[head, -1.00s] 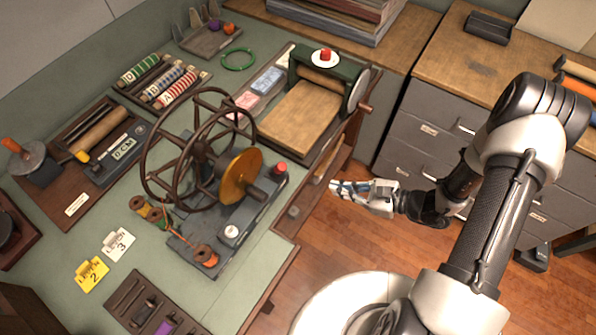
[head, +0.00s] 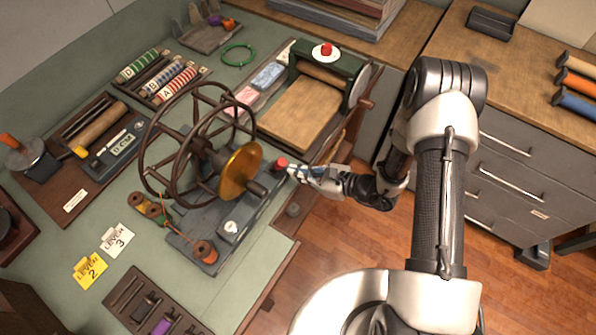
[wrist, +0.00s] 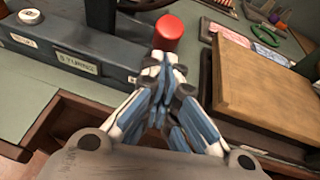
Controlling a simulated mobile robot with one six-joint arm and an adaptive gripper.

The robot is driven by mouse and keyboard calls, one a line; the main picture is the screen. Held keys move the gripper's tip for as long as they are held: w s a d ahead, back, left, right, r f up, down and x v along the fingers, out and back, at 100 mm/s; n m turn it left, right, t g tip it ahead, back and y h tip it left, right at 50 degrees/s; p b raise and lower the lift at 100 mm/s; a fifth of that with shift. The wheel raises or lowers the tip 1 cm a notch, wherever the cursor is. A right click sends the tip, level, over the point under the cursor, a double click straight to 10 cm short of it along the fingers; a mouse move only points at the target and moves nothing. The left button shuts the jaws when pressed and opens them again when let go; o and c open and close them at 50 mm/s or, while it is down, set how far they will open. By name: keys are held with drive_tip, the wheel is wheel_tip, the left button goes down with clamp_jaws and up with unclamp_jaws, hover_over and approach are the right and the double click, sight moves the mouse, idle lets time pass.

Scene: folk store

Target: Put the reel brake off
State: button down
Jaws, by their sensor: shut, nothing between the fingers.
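The reel (head: 197,153) is a dark spoked wheel with an orange-gold disc (head: 240,170) on its shaft, standing on a blue-grey base (head: 222,228). A red knob (head: 282,164) sits at the base's right end, and a white round knob (head: 231,227) at its front end. Which one is the brake I cannot tell. My gripper (head: 292,170) is shut and empty, its tips just right of the red knob. In the wrist view the red knob (wrist: 168,32) is directly ahead of the closed fingertips (wrist: 163,62); contact is unclear. A label (wrist: 78,65) on the base reads something like "3 turns".
A press with a wooden bed (head: 299,112) stands close behind my gripper. Lever cards (head: 118,240) lie on the green tabletop. Open floor (head: 335,240) is in front of the bench.

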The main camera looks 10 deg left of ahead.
sight(283, 159)
drive_tip(key=shift+a+r, duration=0.15)
idle(0.3)
drive_tip(key=shift+w+a+r+h+p, duration=0.1)
drive_tip(key=shift+r+h+p, duration=0.15)
drive_tip(key=shift+p, duration=0.2)
drive_tip(key=shift+a+r+p, duration=0.1)
drive_tip(key=shift+r+p, duration=0.05)
drive_tip(key=shift+p, duration=0.2)
drive_tip(key=a+r+g+h+p, duration=0.1)
drive_tip(key=h+p, duration=0.1)
drive_tip(key=w+a+r+h+p, duration=0.1)
drive_tip(key=r+h+p, duration=0.1)
drive_tip(key=shift+a+g+p, duration=0.1)
drive_tip(key=shift+g+p, duration=0.3)
drive_tip(key=shift+w+a+r+g+h+p, duration=0.1)
drive_tip(key=shift+w+a+g+h+p, duration=0.1)
drive_tip(key=shift+a+h+p, duration=0.3)
drive_tip(key=shift+w+a+r+g+h+p, duration=0.1)
drive_tip(key=shift+a+g+h+p, duration=0.1)
drive_tip(key=shift+h, duration=0.45)
drive_tip(key=shift+w+a+r+b, duration=0.1)
drive_tip(key=shift+w+a+b, duration=0.1)
drive_tip(key=shift+a, duration=0.2)
drive_tip(key=shift+w+a+b, duration=0.1)
drive_tip(key=shift+a+b, duration=0.05)
drive_tip(key=shift+a, duration=0.25)
